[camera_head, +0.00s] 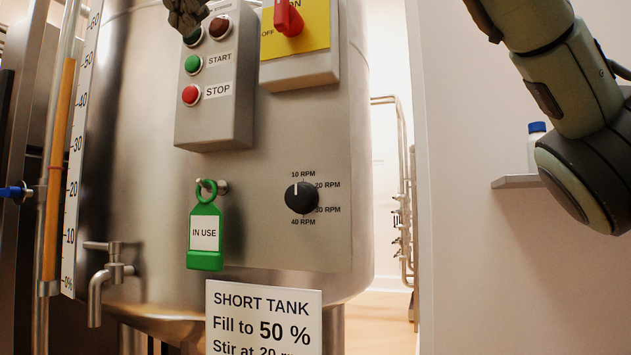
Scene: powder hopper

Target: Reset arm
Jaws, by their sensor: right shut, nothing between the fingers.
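My right gripper (187,16) shows only in part at the top edge of the head view, left of the middle. Its fingers are shut and empty, just above and in front of the upper left corner of the grey button box (213,129). They partly cover the button there; I cannot tell if they touch it. My right arm (572,85) fills the upper right corner and leaves the frame at the top. My left gripper is not in view.
A steel tank (150,200) bears a red switch (288,18) on yellow, a black dial (301,197) pointing near 10 RPM, and a green "IN USE" tag (205,260). A "SHORT TANK" sign (263,320) stands below. A shelf (515,181) holds a blue-capped bottle (536,143) beside my right arm.

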